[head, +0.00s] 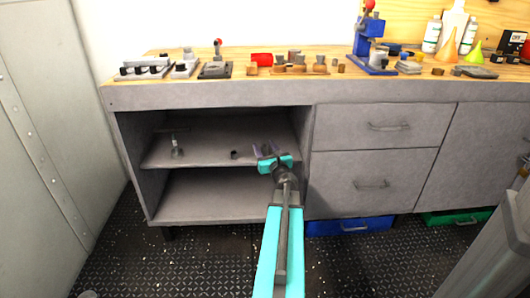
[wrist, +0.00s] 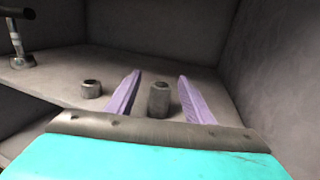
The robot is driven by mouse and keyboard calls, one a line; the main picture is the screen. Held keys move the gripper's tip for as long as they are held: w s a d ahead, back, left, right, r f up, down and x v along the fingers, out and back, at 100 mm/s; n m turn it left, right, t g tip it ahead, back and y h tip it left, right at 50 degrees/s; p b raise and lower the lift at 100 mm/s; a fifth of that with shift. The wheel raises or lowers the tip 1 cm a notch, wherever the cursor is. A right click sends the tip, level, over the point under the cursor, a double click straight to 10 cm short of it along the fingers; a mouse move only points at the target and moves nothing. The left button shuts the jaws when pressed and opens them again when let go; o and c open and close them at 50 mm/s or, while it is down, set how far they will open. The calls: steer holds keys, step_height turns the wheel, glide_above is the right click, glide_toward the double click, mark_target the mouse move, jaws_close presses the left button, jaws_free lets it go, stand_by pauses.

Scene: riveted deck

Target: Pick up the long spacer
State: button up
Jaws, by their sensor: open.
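The long spacer (wrist: 159,97) is a grey, upright cylinder with a hole in its top, standing on the cabinet's middle shelf. In the wrist view it appears between the two lilac fingers of my gripper (wrist: 159,76), with a gap on each side. My gripper (head: 269,150) is open and reaches into the open cabinet bay at its right side. In the head view I cannot clearly make out the long spacer near the gripper. A shorter grey spacer (wrist: 91,88) stands to the left on the same shelf, outside the fingers; it also shows in the head view (head: 234,154).
The shelf (head: 205,151) has a grey side wall (wrist: 277,60) close to the right of my gripper. A metal part with a stem (head: 177,148) stands at the shelf's left. The workbench top (head: 215,78) above is crowded. The shelf's middle is mostly clear.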

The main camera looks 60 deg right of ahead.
steer(key=shift+f+b+x, duration=0.15)
steer(key=shift+b+x, duration=0.2)
steer(key=shift+x, duration=0.35)
steer(key=shift+f+b+x, duration=0.1)
steer(key=shift+b+x, duration=0.2)
steer(key=shift+x, duration=1.5)
steer(key=shift+r, duration=0.15)
jaws_close()
step_height(320, 180, up, 10)
steer(key=p, duration=0.4)
steer(key=shift+p, duration=0.4)
